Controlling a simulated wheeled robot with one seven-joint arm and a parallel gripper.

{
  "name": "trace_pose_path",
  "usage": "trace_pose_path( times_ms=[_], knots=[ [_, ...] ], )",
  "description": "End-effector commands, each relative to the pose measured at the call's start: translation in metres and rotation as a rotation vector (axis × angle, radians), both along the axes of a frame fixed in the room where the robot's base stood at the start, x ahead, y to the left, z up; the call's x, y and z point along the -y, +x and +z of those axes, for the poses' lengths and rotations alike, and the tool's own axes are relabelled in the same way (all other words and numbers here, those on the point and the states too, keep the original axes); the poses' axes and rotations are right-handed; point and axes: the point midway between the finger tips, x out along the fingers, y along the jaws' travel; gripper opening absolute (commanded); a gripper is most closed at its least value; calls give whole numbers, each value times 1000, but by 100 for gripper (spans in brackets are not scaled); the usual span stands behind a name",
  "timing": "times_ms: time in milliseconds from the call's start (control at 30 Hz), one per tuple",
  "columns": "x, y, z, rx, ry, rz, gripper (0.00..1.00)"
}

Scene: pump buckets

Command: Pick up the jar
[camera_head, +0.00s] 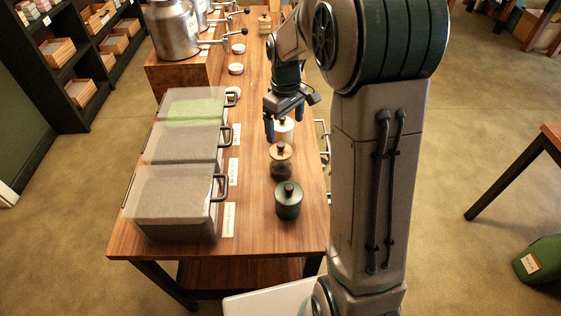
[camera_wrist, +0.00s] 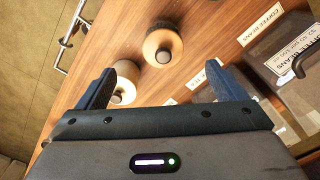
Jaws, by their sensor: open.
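Three lidded jars stand in a row on the wooden table (camera_head: 255,235). The nearest is a dark green jar (camera_head: 288,203). Behind it is a brown jar with a pale lid and dark knob (camera_head: 281,168). Farther back is a white jar (camera_head: 286,133), partly hidden by my gripper (camera_head: 284,118). In the wrist view, the pale-lidded jar (camera_wrist: 162,46) is ahead, between the lines of the fingers. The white jar (camera_wrist: 125,88) is beside the left finger, partly covered by it. My gripper (camera_wrist: 164,84) is open and empty, above the table.
Lidded bins with black handles (camera_head: 178,190) line the table's left side, with labels beside them. Metal pump canisters (camera_head: 174,30) stand at the back left on a wooden block. Small white lids (camera_head: 236,69) lie nearby. A metal rail (camera_wrist: 72,32) runs along the table's edge.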

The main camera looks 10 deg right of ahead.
Motion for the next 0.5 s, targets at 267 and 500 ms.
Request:
trace_pose_path(
  times_ms=[267,500],
  knots=[
    [-1,0,-50,-9,0,3,90],
    [-1,1,-81,-4,-1,2,90]
  ],
)
